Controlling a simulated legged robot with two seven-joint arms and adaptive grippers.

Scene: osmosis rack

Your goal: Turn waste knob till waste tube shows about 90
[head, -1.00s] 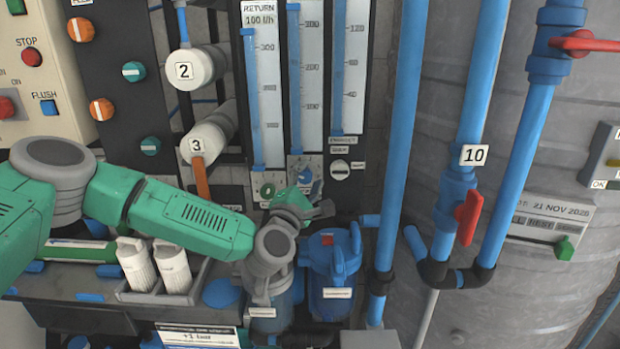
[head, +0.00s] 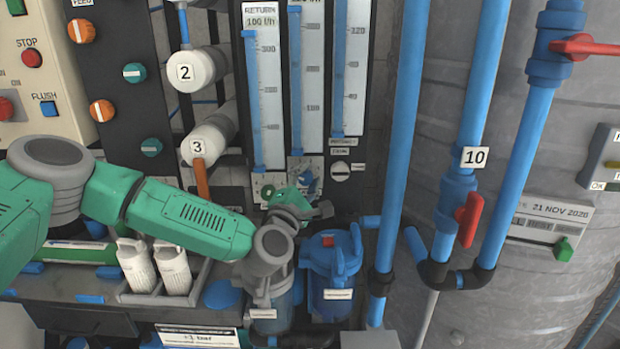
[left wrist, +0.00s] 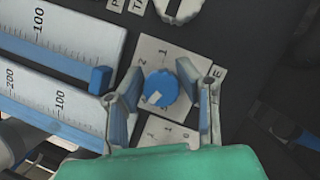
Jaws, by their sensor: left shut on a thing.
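A blue round knob (left wrist: 160,88) with a white mark sits on a pale numbered dial plate in the left wrist view. My left gripper (left wrist: 161,92) has its fingers on either side of it and is shut on it. In the head view my left gripper (head: 298,206) covers most of this knob, below the middle flow tube (head: 309,90). That tube has a blue strip along its left edge, and its exact reading is hard to tell. The knob's label is mostly hidden; only a final E shows. My right gripper is not in view.
The RETURN tube (head: 264,90) stands left of the middle tube and another tube (head: 349,70) stands right. A white knob (head: 340,171) is close to the right.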

